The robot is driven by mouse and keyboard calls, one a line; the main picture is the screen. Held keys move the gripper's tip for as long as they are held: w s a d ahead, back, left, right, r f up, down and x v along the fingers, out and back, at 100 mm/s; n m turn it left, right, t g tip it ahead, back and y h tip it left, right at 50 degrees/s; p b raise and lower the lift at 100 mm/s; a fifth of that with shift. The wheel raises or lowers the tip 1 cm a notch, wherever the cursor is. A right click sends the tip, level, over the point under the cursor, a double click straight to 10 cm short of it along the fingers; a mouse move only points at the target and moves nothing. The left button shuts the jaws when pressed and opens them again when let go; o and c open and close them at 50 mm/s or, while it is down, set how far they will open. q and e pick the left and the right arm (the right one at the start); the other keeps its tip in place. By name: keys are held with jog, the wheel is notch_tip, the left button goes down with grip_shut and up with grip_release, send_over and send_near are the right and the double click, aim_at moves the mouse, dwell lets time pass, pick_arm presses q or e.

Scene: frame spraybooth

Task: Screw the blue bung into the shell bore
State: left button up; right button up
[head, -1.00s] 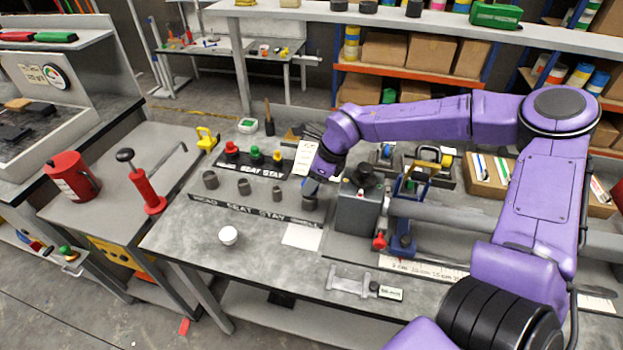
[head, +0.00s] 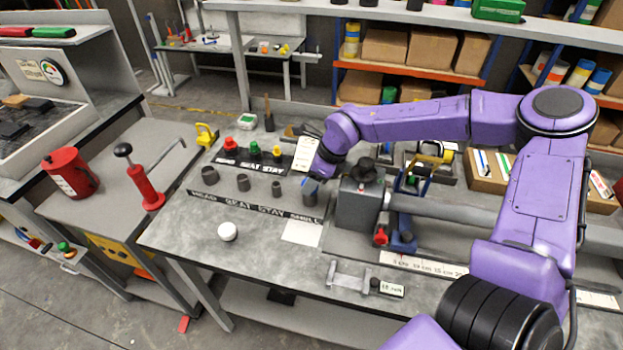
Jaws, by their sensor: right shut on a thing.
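My right gripper (head: 315,183) comes in from the right and points down over the right end of a row of grey cylinders. It is shut on the blue bung (head: 310,186), of which only a small blue patch shows between the fingers. The shell bore (head: 308,198) is the rightmost grey cylinder, by the "SHELL" end of the label strip (head: 255,206). The bung is right at its top; whether it is seated in the bore is hidden by the gripper. My left gripper is not in view.
Grey cylinders (head: 242,183) stand to the left. Red, green and yellow-topped plugs (head: 254,148) sit behind. A grey block with a black knob (head: 360,205) stands close to the right of the gripper.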

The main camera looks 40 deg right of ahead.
jog(key=shift+f, duration=0.15)
jog(key=shift+o, duration=1)
jog(key=shift+c, duration=0.4)
jog(key=m+b, duration=0.2)
jog(key=shift+f+m+t+h, duration=0.2)
jog(key=shift+m+t+h, duration=0.1)
jog(key=shift+h, duration=0.1)
jog(key=shift+m+h+b, duration=0.3)
jog(key=shift+m+b, duration=0.4)
jog(key=shift+m, duration=0.1)
jog(key=shift+r, duration=0.25)
